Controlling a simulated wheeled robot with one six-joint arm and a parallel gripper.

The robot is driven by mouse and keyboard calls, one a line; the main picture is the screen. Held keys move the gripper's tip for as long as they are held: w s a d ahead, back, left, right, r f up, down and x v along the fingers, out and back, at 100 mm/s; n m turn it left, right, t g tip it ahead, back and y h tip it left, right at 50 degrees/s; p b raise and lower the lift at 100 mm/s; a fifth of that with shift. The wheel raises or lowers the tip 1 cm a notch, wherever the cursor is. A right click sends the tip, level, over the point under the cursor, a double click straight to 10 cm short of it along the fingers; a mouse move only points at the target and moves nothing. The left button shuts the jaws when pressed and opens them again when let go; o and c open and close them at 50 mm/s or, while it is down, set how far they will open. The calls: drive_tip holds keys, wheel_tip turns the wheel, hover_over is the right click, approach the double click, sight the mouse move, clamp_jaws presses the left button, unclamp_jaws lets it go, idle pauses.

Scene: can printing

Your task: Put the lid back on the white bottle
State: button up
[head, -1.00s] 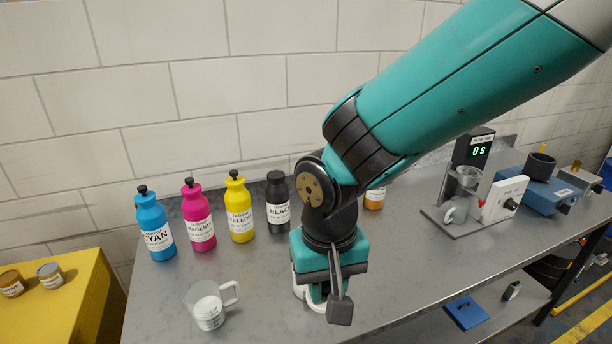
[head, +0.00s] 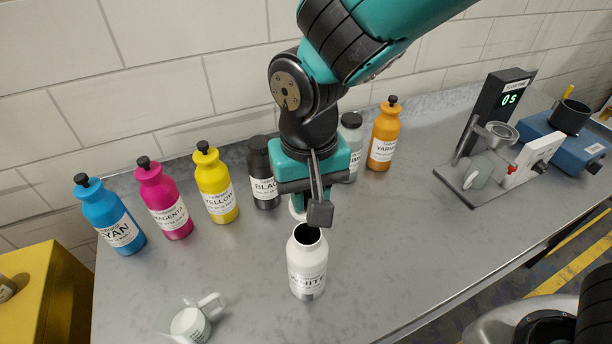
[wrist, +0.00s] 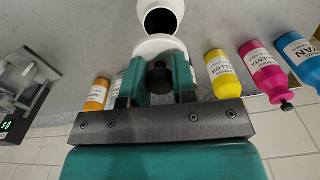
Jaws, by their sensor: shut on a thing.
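The white bottle (head: 308,268) stands upright on the grey bench with its dark mouth open. In the wrist view its neck and mouth (wrist: 161,20) show at the top. My gripper (head: 300,203) is just behind and above the bottle, pointing down. It is shut on the white lid (wrist: 158,46), which shows between and just beyond my fingers (wrist: 153,75). In the head view only a white edge of the lid (head: 296,211) shows. The lid is beside the bottle mouth in the wrist view, not on it. The exact gap is hard to tell.
Cyan (head: 110,218), magenta (head: 164,202), yellow (head: 215,185) and black (head: 263,175) bottles stand behind to the left. A varnish bottle (head: 384,135) stands behind right. A clear measuring cup (head: 190,325) is front left. A flow-time device (head: 490,140) stands right. The bench front right is clear.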

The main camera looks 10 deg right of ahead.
drive_tip(key=b, duration=0.4)
hover_over(308, 235)
drive_tip(key=shift+f, duration=2.25)
drive_tip(key=shift+f+b, duration=0.55)
drive_tip(key=shift+f, duration=0.35)
drive_tip(key=shift+p, duration=0.3)
drive_tip(key=shift+f, duration=0.15)
drive_tip(key=o, duration=1.4)
drive_tip(key=shift+o, duration=0.2)
